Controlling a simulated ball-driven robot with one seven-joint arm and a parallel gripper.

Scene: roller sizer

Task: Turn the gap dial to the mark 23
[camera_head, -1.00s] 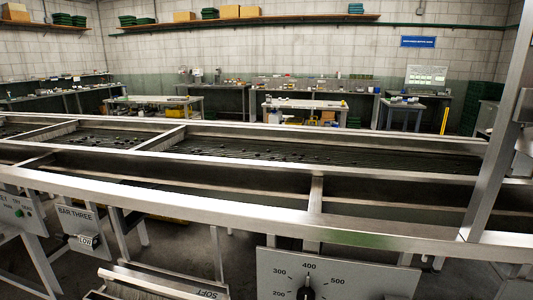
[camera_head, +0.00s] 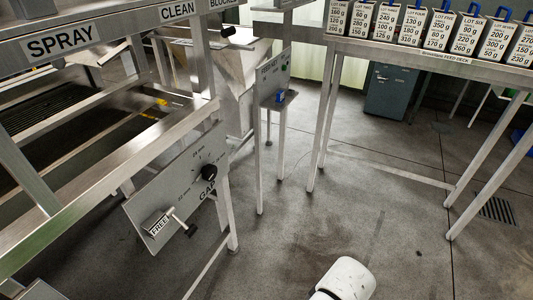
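The gap dial (camera_head: 209,172) is a round black knob on a tilted grey panel (camera_head: 165,190) at the left middle of the head view. The word GAP is printed beside it, with small mm marks around it that are too small to read surely. I cannot tell which mark the knob points at. On the same panel, a lever with a black end (camera_head: 190,230) sits by a plate reading FREE (camera_head: 160,224). My gripper is not in view; a white rounded part of my arm shows at the bottom edge, apart from the panel.
A steel frame with a SPRAY sign (camera_head: 62,42) stands at left. A feed panel (camera_head: 272,75) with a blue part stands behind the dial. A table (camera_head: 430,52) with several labelled lot boxes is at upper right. The concrete floor (camera_head: 330,215) between is mostly clear.

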